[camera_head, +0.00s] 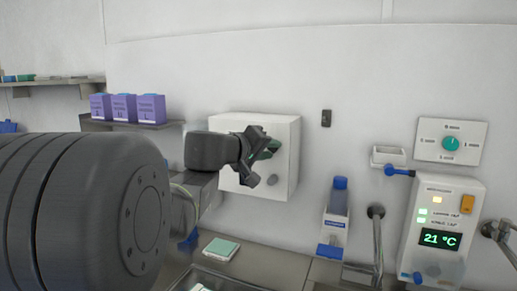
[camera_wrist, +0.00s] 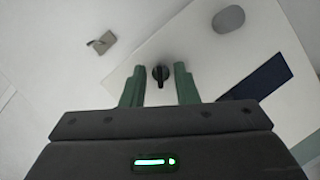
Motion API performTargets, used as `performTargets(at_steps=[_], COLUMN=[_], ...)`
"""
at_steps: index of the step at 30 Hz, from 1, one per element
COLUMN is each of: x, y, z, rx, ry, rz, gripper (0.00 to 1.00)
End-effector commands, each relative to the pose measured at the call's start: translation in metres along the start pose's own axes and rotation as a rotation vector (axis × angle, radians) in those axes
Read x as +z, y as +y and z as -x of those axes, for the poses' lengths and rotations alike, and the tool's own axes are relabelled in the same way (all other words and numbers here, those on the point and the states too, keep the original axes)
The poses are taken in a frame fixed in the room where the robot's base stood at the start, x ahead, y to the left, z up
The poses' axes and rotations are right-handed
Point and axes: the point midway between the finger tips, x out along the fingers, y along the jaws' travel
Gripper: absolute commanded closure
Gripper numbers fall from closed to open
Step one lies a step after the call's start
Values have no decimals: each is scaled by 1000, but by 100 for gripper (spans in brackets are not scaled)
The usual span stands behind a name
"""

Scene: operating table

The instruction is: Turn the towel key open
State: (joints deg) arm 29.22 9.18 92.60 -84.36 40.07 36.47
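The white towel dispenser (camera_head: 285,132) hangs on the wall, partly hidden behind my arm in the head view. Its pale front fills the right of the wrist view (camera_wrist: 210,60). The towel key (camera_wrist: 161,76) is a small dark knob on a round base, its bar pointing roughly up and down in the wrist view. My gripper (camera_wrist: 160,68) is open, with one green finger on each side of the key and a visible gap on both sides. In the head view my gripper (camera_head: 266,152) is at the dispenser's front and hides the key.
A grey oval (camera_wrist: 228,19) and a dark blue panel (camera_wrist: 255,80) are on the dispenser front. A blue-capped bottle (camera_head: 338,200) and control panel (camera_head: 440,225) are to the right. Purple boxes (camera_head: 123,107) stand on a shelf left. The counter (camera_head: 270,262) lies below.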

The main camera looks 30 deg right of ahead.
Motion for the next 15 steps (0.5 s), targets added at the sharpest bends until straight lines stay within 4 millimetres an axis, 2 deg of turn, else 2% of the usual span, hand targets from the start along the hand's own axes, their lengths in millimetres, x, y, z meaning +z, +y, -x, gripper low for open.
performTargets(at_steps=[6, 7, 11, 15], x=[0, 0, 0, 0], y=[0, 0, 0, 0], z=[0, 0, 0, 0], rx=[0, 0, 0, 0], ry=[1, 1, 1, 1], rz=[0, 0, 0, 0], gripper=[73, 75, 100, 100])
